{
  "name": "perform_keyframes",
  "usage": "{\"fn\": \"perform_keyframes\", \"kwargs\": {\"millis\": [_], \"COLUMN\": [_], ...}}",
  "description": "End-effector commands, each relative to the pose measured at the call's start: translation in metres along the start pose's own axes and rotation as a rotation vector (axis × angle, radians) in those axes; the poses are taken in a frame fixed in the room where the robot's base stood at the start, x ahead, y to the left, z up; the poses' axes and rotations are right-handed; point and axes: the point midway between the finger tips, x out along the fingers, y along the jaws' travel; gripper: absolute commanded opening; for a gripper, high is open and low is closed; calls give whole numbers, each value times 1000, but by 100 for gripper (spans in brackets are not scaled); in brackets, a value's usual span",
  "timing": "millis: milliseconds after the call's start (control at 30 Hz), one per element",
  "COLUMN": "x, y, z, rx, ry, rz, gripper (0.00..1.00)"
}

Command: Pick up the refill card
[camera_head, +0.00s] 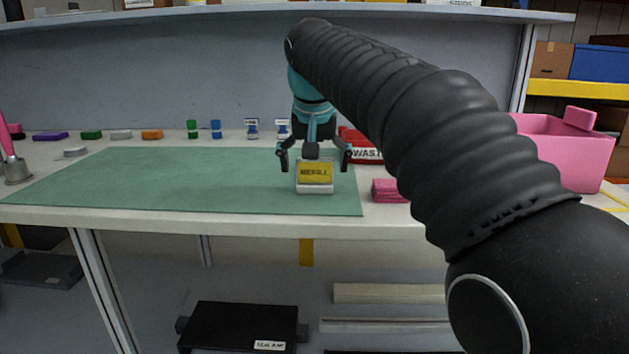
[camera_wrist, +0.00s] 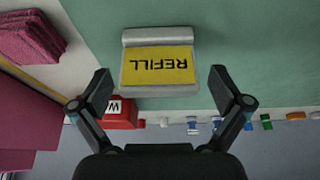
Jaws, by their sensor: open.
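The refill card (camera_head: 315,172) is yellow with the dark word REFILL. It sits in a light grey holder (camera_head: 314,189) on the right part of the green mat (camera_head: 180,180). In the wrist view the card (camera_wrist: 158,66) appears upside down in its holder (camera_wrist: 158,38), ahead of the fingers. My gripper (camera_head: 314,164) is open and empty, with its fingers spread to either side of the card and holder. In the wrist view the gap between my fingertips (camera_wrist: 160,78) is wider than the card. No contact with the card shows.
A red bin marked WASTE (camera_head: 362,148) stands behind and right of the card. Folded pink cloths (camera_head: 388,190) lie on the right, near a pink bin (camera_head: 565,150). Small coloured items line the back of the table. The left of the mat is clear.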

Motion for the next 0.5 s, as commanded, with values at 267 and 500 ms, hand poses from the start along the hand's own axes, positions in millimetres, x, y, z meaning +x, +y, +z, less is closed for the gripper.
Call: {"fn": "perform_keyframes", "kwargs": {"millis": [267,500], "x": [15,15], "y": [0,0], "z": [0,0], "rx": [0,1], "ry": [0,0], "rz": [0,0], "gripper": [100,57]}}
